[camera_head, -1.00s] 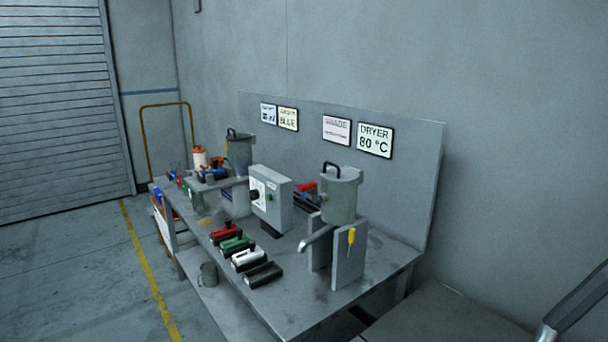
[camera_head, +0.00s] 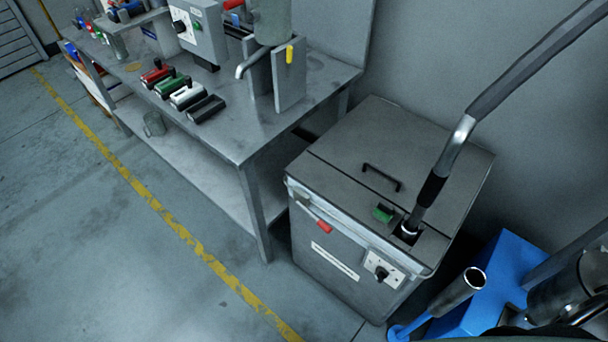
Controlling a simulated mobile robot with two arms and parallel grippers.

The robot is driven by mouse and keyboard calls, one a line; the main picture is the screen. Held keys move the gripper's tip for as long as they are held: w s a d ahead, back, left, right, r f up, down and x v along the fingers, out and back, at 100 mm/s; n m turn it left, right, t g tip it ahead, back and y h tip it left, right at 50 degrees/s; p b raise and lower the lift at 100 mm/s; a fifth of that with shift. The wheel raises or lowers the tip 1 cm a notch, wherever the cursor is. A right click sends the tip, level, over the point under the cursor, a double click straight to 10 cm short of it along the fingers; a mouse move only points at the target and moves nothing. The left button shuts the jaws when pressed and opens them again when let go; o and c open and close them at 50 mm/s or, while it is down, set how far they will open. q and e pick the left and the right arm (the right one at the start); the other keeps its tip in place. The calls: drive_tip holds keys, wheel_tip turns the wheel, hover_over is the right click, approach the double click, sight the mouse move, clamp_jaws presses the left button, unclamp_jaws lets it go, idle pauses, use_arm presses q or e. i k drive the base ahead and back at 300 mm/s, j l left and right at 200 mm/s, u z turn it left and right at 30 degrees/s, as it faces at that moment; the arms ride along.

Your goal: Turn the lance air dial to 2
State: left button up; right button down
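A small black dial (camera_head: 381,273) sits on a white plate (camera_head: 372,262) on the front of a grey cabinet (camera_head: 335,262), at the lower right. Its marks are too small to read, so I cannot tell its setting. A curved metal lance (camera_head: 455,150) with a black sleeve goes down into an opening in the cabinet's top. Another black dial (camera_head: 180,27) is on a grey control box (camera_head: 206,38) on the bench; its label cannot be read either. Neither of my grippers is in view.
A blue stand (camera_head: 505,270) with metal tubes is at right. The workbench (camera_head: 240,128) stands left; open floor lies in front.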

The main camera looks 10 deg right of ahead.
sight(381, 272)
drive_tip(key=z, duration=1.05)
drive_tip(key=j, duration=0.4)
drive_tip(key=k+j+z, duration=0.1)
drive_tip(key=j, duration=0.3)
drive_tip(key=k+j, duration=0.1)
drive_tip(key=j, duration=0.3)
drive_tip(key=k+j+z, duration=0.1)
drive_tip(key=j, duration=0.3)
drive_tip(key=k+j, duration=0.1)
drive_tip(key=j, duration=0.25)
